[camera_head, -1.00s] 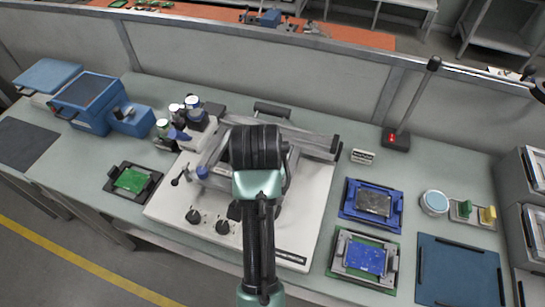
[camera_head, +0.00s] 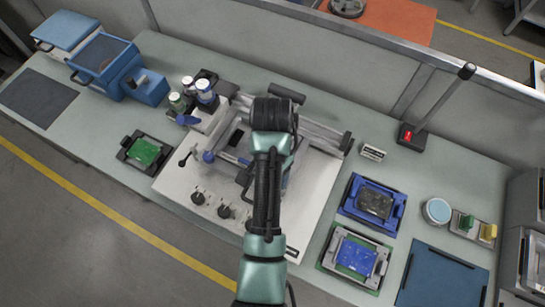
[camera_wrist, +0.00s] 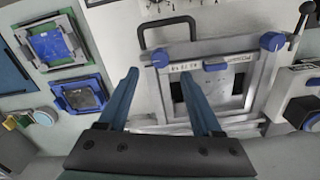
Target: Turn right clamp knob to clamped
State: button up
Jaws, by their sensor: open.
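A stencil printer with a white base plate (camera_head: 315,195) and a metal frame stands mid-bench. One blue clamp knob (camera_head: 208,156) shows left of my arm in the head view; the right knob is hidden behind my arm there. In the wrist view, turned about half round, the right clamp knob (camera_wrist: 160,59) is at the frame's left corner and the other blue knob (camera_wrist: 272,41) at its right corner. My gripper (camera_wrist: 158,74) is open and empty. Its fingertips appear on either side of the right knob in the picture; contact cannot be told.
A black frame handle (camera_wrist: 168,25) rises close to the right knob. Black dials (camera_head: 225,211) sit on the plate's front. Jars (camera_head: 205,91) stand at back left, and a blue fixture (camera_head: 372,202) and blue board (camera_head: 356,257) lie to the right.

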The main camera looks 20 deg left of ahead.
notch_tip(320, 180, down, 6)
jog(key=shift+s+r, duration=0.15)
jog(key=shift+r, duration=0.05)
jog(key=shift+f+p, duration=0.3)
jog(key=shift+f, duration=0.25)
grip_shut()
